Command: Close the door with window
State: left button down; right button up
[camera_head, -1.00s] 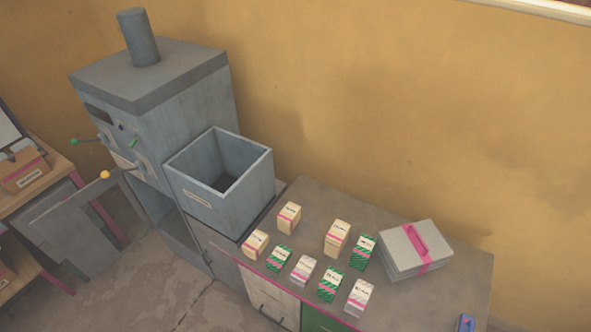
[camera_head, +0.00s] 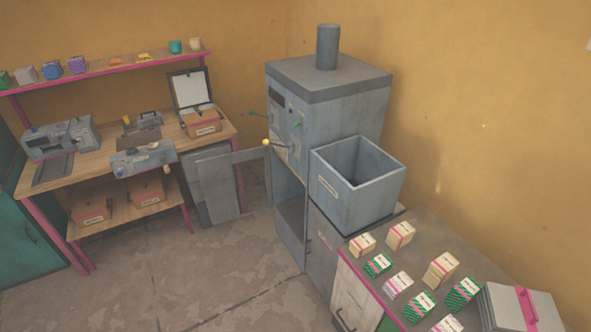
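The door with window (camera_head: 249,182) is a grey metal frame around an opening, on the left side of the tall grey press machine (camera_head: 333,95). It stands open, swung out to the left, and the machine's lower compartment (camera_head: 291,218) is exposed. A yellow-knobbed lever (camera_head: 267,142) and green-knobbed levers stick out of the machine's front above the door. Neither of my grippers shows in the view.
A grey open bin (camera_head: 357,183) stands right of the machine, beside a counter (camera_head: 410,224) with several small boxes. A wooden workbench (camera_head: 100,168) with tools stands at the left. The concrete floor (camera_head: 190,280) in front is clear.

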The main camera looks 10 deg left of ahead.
aim_at(215, 175)
jog(key=u, duration=0.6)
jog(key=i, duration=0.5)
jog(key=u, duration=0.55)
jog(key=i, duration=0.65)
jog(key=z, duration=0.65)
jog(key=i, duration=0.55)
jog(key=z, duration=0.65)
